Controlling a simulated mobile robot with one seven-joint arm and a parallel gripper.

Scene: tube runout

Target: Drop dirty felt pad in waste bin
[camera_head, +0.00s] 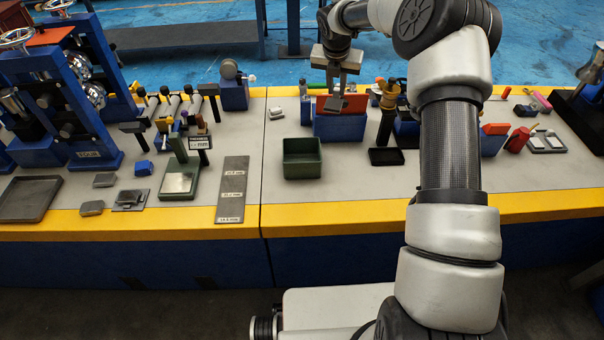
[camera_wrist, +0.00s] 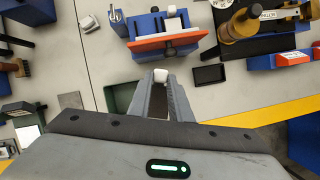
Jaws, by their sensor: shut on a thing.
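My gripper (camera_head: 337,88) is over the back of the bench, in front of an orange panel, with its fingers pointing down. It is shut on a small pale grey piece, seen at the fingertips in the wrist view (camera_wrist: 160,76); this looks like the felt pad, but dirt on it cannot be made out. A green open-topped box (camera_head: 302,167), likely the waste bin, stands on the bench lower and to the left of the gripper. In the wrist view the green box (camera_wrist: 113,98) is partly hidden behind the left finger.
A blue block with an orange panel (camera_wrist: 165,43) is just beyond the fingertips. A small black tray (camera_head: 386,157) and a dark post with a brass-coloured top (camera_head: 388,100) stand to the right. A marked grey plate (camera_head: 232,190) lies left.

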